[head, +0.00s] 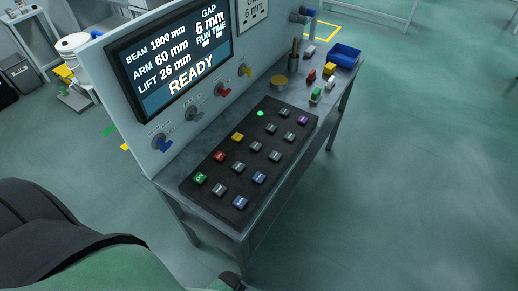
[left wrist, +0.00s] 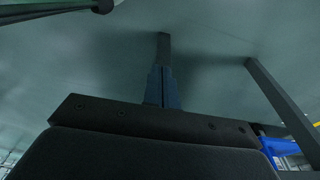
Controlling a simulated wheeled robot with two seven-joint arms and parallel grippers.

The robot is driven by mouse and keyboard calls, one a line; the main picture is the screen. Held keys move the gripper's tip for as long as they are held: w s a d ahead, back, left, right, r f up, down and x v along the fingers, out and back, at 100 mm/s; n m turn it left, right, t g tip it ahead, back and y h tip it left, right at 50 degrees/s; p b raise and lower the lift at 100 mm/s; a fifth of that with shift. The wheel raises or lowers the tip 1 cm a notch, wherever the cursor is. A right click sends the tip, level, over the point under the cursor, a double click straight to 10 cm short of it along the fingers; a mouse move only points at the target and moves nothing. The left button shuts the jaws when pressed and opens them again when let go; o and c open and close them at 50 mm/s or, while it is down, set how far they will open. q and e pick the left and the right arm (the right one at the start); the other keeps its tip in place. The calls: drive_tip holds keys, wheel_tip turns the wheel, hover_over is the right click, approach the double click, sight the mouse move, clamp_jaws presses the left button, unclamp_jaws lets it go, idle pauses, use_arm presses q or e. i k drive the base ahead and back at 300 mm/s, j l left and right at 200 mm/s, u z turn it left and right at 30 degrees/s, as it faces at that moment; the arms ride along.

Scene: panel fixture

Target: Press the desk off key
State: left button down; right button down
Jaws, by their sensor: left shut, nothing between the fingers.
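The key panel (head: 186,190) is a dark slab on the bench, with rows of keys. It has a green key (head: 200,178), a red key (head: 219,157), a yellow key (head: 237,137), a purple key (head: 302,119), two blue keys (head: 259,178) and several grey keys (head: 239,167). Their labels are too small to read, so I cannot tell which is desk off. My left gripper (left wrist: 163,72) is shut and empty in the left wrist view, with no key in sight there. In the head view my left arm is below the bench's near end. My right gripper is not in view.
A screen (head: 185,60) reading READY stands behind the panel, above a row of coloured knobs (head: 222,91). A small green light (head: 260,113) glows on the panel. A blue bin (head: 346,55) and small loose items occupy the bench's far end. Floor right of the bench is clear.

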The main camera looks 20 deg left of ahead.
sight(219, 156)
drive_tip(key=u, duration=1.05)
